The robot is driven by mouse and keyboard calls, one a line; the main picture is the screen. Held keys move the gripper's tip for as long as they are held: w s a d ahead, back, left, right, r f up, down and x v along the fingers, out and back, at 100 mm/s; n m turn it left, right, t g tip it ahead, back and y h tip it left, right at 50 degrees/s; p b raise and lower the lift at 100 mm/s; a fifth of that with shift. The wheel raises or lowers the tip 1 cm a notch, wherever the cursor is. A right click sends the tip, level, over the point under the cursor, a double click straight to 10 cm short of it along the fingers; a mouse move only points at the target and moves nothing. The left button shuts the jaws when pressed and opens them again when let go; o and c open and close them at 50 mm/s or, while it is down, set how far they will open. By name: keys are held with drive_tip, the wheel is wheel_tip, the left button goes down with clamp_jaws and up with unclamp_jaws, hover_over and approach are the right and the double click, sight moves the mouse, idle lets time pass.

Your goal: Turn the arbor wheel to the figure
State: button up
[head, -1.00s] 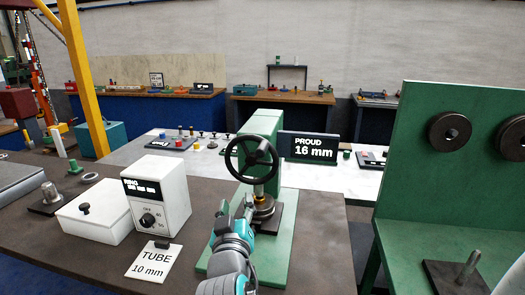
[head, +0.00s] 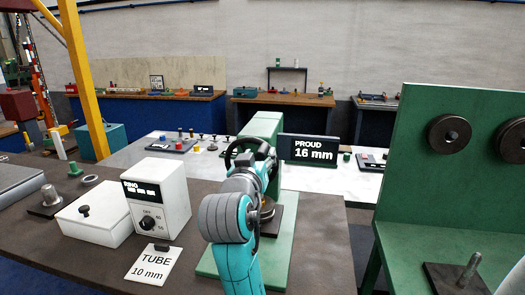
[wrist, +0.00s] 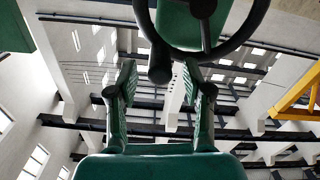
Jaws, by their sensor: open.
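The black arbor wheel (head: 231,151) stands on the green bender (head: 262,125), and my arm hides much of it. In the wrist view, the wheel's rim (wrist: 247,28) arcs across the top. A dark rounded handle knob (wrist: 160,73) hangs from it, between the two fingertips in the picture. My gripper (wrist: 158,66) is open, one finger on each side of the knob; I cannot tell whether either touches it. A dark sign (head: 312,149) right of the wheel reads "PROUD 16 mm". A white card (head: 153,265) reads "TUBE 10 mm".
A white box with a dial (head: 158,198) and a low white lidded box (head: 95,219) stand left of the bender. A green upright panel (head: 420,185) with dark round discs rises at the right. The brown table's front left is fairly clear.

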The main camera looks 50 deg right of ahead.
sight(263, 150)
drive_tip(key=shift+x, duration=2.05)
clamp_jaws()
